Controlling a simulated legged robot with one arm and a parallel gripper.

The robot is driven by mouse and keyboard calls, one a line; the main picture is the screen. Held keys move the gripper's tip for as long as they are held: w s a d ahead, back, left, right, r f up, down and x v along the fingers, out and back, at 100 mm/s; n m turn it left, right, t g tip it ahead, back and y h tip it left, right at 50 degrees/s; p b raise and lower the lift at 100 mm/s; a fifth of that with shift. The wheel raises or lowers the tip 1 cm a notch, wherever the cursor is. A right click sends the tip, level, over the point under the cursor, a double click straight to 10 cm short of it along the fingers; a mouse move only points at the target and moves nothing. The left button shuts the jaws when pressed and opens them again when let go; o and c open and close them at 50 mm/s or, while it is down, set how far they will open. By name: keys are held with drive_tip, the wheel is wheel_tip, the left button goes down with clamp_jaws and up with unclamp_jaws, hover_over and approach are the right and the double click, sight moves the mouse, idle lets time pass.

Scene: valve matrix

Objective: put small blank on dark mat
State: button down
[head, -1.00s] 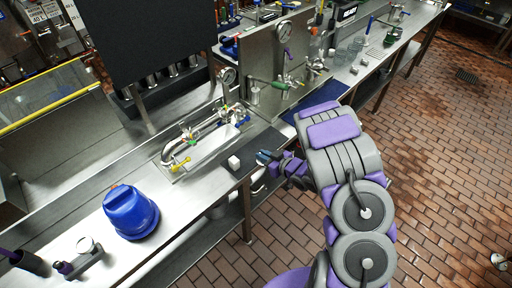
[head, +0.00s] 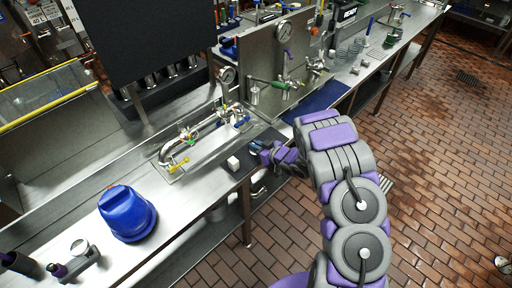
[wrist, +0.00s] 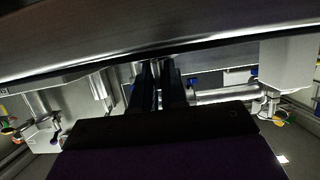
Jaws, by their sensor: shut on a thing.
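My gripper (head: 256,147) is low over the front edge of the steel bench, just right of a small white block. In the wrist view its two dark fingers (wrist: 160,88) are close together, shut on the small blank. The blank itself is mostly hidden; I cannot make out its shape. The dark mat (head: 268,137) lies on the bench beside and behind my gripper, partly covered by it. I cannot tell whether the blank touches the mat.
The small white block (head: 233,163) stands on the bench left of my gripper. A tray with pipes and a yellow-handled valve (head: 178,163) lies behind it. A blue bucket-like object (head: 128,213) stands at left. A blue mat (head: 322,96) and an upright gauge panel (head: 280,70) are beyond.

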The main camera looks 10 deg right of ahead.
drive_tip(key=c, duration=1.2)
unclamp_jaws()
drive_tip(key=shift+o, duration=0.2)
drive_tip(key=p+v, duration=0.1)
drive_tip(key=v, duration=1.1)
drive_tip(key=shift+p, duration=0.35)
